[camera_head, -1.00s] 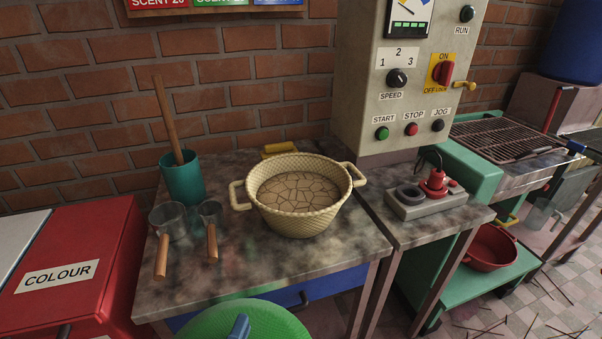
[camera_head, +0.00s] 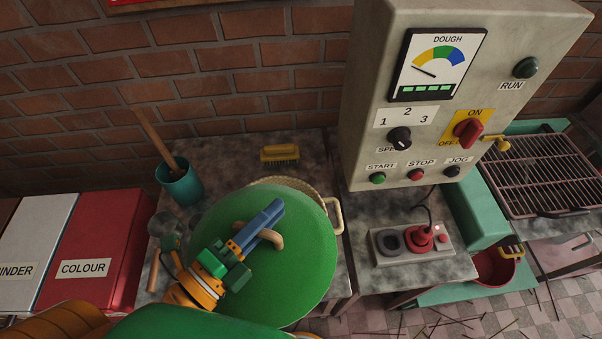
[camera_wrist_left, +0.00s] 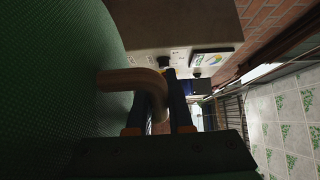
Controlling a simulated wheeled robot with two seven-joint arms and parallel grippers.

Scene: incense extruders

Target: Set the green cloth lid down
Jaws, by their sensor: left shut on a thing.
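The green cloth lid (camera_head: 300,265) is a large round disc with a tan handle on top. My left gripper (camera_head: 268,228) is shut on that handle, and the left wrist view shows the handle (camera_wrist_left: 135,82) between the two fingers. The lid is over the cream woven basket (camera_head: 335,214) on the worktop and hides most of it. Only the basket's back rim and right handle show. I cannot tell whether the lid touches the rim. My right gripper is not in view.
A teal cup with a wooden stick (camera_head: 181,186) and metal scoops (camera_head: 165,230) stand on the left of the worktop. A yellow brush (camera_head: 280,153) lies behind the basket. A control panel (camera_head: 440,100) rises at right, with a red-plunger pendant box (camera_head: 410,244) below it.

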